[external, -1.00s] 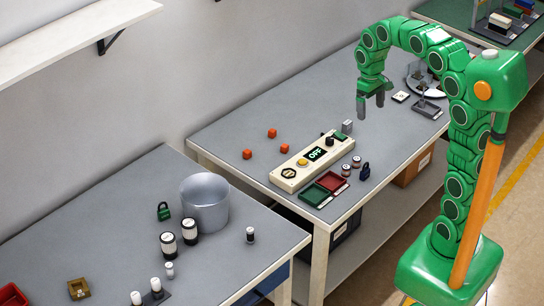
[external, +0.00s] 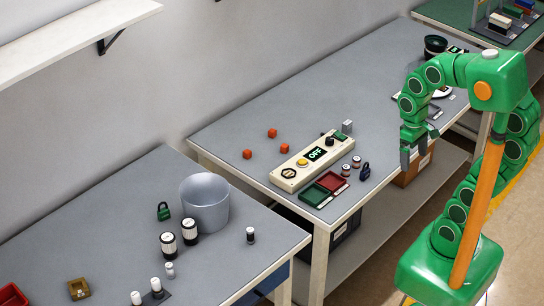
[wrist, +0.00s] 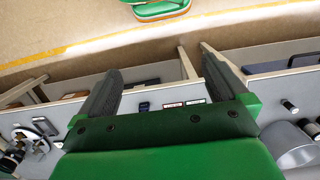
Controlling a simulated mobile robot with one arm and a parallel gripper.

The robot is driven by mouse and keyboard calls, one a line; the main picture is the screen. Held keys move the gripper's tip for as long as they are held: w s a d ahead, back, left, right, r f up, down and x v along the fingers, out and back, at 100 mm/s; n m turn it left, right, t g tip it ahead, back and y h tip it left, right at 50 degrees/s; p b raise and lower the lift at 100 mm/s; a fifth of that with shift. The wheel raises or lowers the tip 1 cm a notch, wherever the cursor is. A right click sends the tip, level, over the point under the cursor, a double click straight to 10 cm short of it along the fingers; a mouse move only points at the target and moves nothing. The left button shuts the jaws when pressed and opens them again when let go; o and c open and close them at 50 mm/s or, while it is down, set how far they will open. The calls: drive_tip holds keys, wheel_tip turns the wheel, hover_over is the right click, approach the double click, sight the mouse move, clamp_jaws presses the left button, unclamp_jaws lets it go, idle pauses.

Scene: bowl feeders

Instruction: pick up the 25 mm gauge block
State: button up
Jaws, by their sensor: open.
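I cannot pick out the 25 mm gauge block for certain. A small grey metallic block (external: 347,126) stands upright behind the right end of the control box, and no size marking on it is readable. My gripper (external: 413,157) is open and empty, fingers pointing down, near the front edge of the middle bench and to the right of that block. In the wrist view my gripper (wrist: 162,70) shows two dark fingers spread wide with nothing between them. The grey block cannot be made out in the wrist view.
The cream control box (external: 310,160) reads OFF. A grey bucket (external: 205,203) stands on the left bench. The middle bench's back is largely clear.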

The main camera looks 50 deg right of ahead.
drive_tip(key=s, duration=0.1)
drive_tip(key=s+f, duration=0.1)
drive_tip(key=s, duration=0.2)
drive_tip(key=shift+s+a+f, duration=0.25)
drive_tip(key=shift+a, duration=0.15)
drive_tip(key=c, duration=0.5)
